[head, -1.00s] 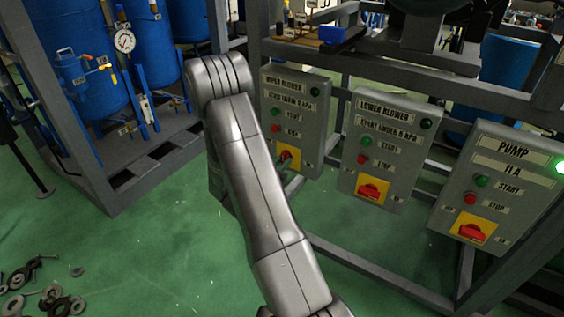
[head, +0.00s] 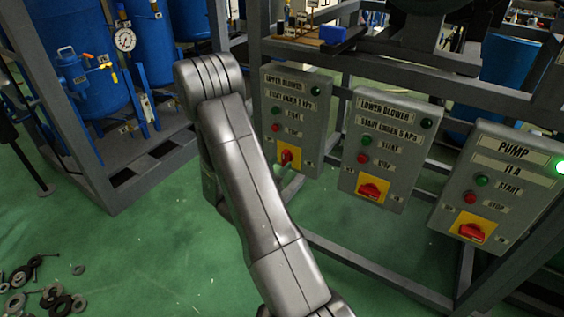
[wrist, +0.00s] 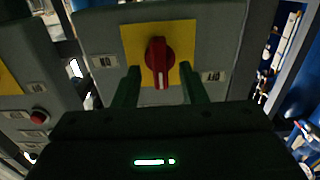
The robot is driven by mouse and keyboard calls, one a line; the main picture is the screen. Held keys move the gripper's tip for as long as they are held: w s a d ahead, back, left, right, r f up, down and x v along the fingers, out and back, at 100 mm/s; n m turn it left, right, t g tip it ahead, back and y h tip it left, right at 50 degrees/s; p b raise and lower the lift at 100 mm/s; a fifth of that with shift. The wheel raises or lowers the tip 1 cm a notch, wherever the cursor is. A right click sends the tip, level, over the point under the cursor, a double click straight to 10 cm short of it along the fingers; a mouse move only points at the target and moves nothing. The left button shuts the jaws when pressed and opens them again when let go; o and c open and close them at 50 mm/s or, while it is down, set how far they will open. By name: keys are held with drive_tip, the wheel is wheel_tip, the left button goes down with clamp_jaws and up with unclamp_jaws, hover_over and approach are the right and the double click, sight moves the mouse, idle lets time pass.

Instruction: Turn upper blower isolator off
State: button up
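The upper blower box (head: 296,115) is the leftmost of the three grey control boxes in the head view. Its red isolator knob (head: 287,156) sits on a yellow plate near the bottom. In the wrist view, which is upside down, the red knob (wrist: 158,62) stands upright in the picture, its white mark at the lower end. My gripper (wrist: 161,78) is open, its dark green fingers left and right of the knob in the picture. It holds nothing and appears to stand off from the knob. In the head view my arm hides the gripper.
The lower blower box (head: 382,150) and the pump box (head: 497,190) stand to the right; the pump lamp is lit green. A grey frame (head: 420,87) surrounds the boxes. Blue tanks (head: 75,60) stand at left. Loose washers (head: 48,298) lie on the green floor at lower left.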

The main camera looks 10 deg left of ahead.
drive_tip(key=p+v, duration=0.1)
drive_tip(key=v, duration=1)
drive_tip(key=shift+s, duration=0.2)
drive_tip(key=b+x, duration=0.1)
drive_tip(key=x, duration=1.3)
drive_tip(key=shift+a+b, duration=0.1)
drive_tip(key=shift+b, duration=0.2)
drive_tip(key=shift+s, duration=0.1)
